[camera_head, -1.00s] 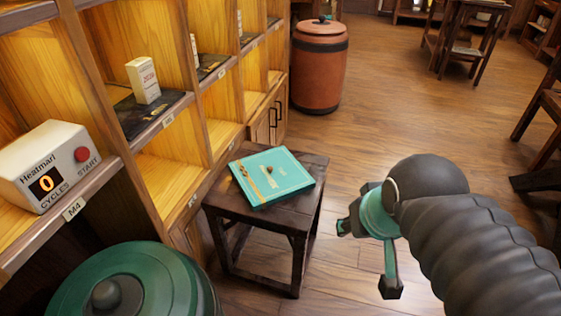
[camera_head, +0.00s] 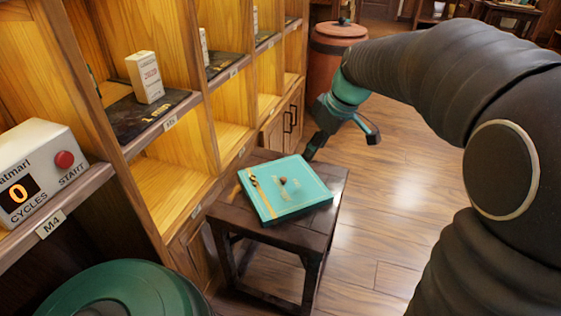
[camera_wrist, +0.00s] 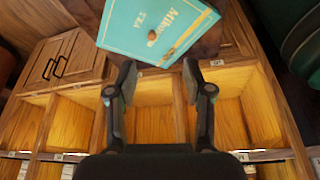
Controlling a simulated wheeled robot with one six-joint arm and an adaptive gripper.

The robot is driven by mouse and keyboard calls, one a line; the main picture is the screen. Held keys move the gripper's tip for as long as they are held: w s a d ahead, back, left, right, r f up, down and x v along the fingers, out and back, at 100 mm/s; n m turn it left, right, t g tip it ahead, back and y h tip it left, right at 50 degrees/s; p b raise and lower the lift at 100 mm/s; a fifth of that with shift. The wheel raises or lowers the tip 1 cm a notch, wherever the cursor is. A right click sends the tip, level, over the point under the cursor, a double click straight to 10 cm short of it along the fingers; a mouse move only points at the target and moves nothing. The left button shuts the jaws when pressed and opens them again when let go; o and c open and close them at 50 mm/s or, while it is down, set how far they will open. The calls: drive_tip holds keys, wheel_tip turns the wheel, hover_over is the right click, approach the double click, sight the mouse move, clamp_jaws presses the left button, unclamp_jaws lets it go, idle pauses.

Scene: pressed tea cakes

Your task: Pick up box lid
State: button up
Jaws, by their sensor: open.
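The box lid (camera_head: 300,203) is a flat teal square with a gold ribbon stripe and pale lettering, and a small brown knob stands near its middle. It lies on a box on a dark wooden stool (camera_head: 322,215); the seam between lid and box is not clear. In the wrist view the lid (camera_wrist: 125,22) is at the top, partly cut off by the frame edge. My gripper (camera_head: 343,142) is open and empty, above and behind the lid's far right side, apart from it. In the wrist view its two fingers (camera_wrist: 158,75) point toward the lid.
A wooden shelf unit (camera_head: 195,185) stands close along the left, holding a white box (camera_head: 146,78) and a timer device (camera_head: 32,170). A green round container (camera_head: 125,290) is at front left. A brown barrel (camera_head: 330,60) stands behind. Open floor lies right of the stool.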

drive_tip(key=w+a+f+n, duration=0.1)
drive_tip(key=w+f+n, duration=0.1)
drive_tip(key=w+f, duration=0.3)
drive_tip(key=y+b, duration=0.1)
hover_over(284, 178)
drive_tip(key=d, duration=0.3)
drive_tip(key=shift+n, duration=0.3)
drive_tip(key=f, duration=0.6)
drive_tip(key=shift+s+a+f, duration=0.15)
drive_tip(key=shift+s, duration=0.1)
drive_tip(key=shift+g, duration=0.3)
drive_tip(key=shift+a+x, duration=0.15)
drive_tip(key=shift+x, duration=1.25)
drive_tip(key=shift+a+x, duration=0.1)
drive_tip(key=shift+x, duration=1.3)
drive_tip(key=shift+s, duration=0.2)
clamp_jaws()
